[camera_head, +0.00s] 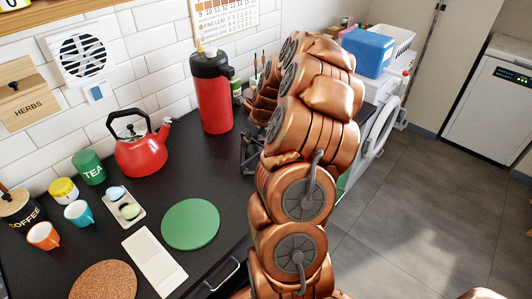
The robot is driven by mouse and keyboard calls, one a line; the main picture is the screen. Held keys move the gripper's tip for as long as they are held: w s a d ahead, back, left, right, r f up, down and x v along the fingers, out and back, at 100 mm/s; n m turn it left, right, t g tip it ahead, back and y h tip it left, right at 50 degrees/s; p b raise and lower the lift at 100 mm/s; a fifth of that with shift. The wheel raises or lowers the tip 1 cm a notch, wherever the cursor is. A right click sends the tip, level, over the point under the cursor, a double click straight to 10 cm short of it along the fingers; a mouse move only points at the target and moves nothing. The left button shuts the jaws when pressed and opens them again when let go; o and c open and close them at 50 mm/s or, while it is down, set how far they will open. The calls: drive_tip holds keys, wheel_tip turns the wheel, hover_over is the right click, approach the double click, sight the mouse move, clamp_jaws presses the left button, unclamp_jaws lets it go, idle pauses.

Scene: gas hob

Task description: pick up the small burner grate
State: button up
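No small burner grate can be made out in this view, and the hob does not show clearly either. My copper-coloured arm rises through the middle of the picture and hides the right part of the dark counter (165,205). A dark jointed piece that looks like my gripper (250,154) shows beside the arm, low over the counter. It is mostly hidden, so I cannot tell whether it is open or shut, or whether it holds anything.
A red flask (213,100) stands just behind the gripper area, with a red kettle (141,148) to its left. A green round mat (190,224), a white spoon rest (126,207), cups and jars occupy the left counter. Grey floor (420,200) lies open at right.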

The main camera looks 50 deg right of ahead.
drive_tip(key=shift+f, duration=0.2)
idle(0.4)
clamp_jaws()
idle(0.7)
